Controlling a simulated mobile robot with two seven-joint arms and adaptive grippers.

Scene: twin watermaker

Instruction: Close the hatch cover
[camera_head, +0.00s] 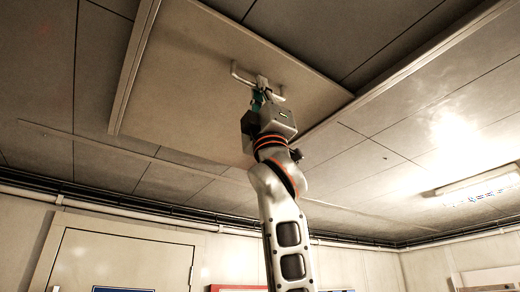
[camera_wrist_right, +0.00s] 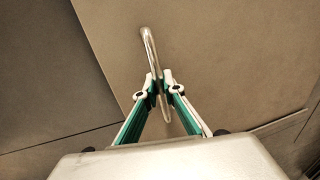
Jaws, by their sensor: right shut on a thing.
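The hatch cover (camera_head: 195,75) is a large beige panel at the ceiling, in the upper middle of the head view. A pale bar handle (camera_head: 240,76) is fixed on it. My right gripper (camera_head: 260,86) reaches up from below and is shut on the handle. In the right wrist view the cover (camera_wrist_right: 230,60) fills much of the picture. The metal handle (camera_wrist_right: 148,45) runs between the green-padded fingers of my right gripper (camera_wrist_right: 160,88). The head view does not show clearly whether the cover sits flush with the ceiling. My left gripper is not in view.
Dark ceiling panels (camera_head: 330,30) surround the cover, with a light strip (camera_head: 430,62) along its right side. A bright ceiling lamp (camera_head: 482,188) is at the right. A door (camera_head: 120,262) and pale walls stand below at the back.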

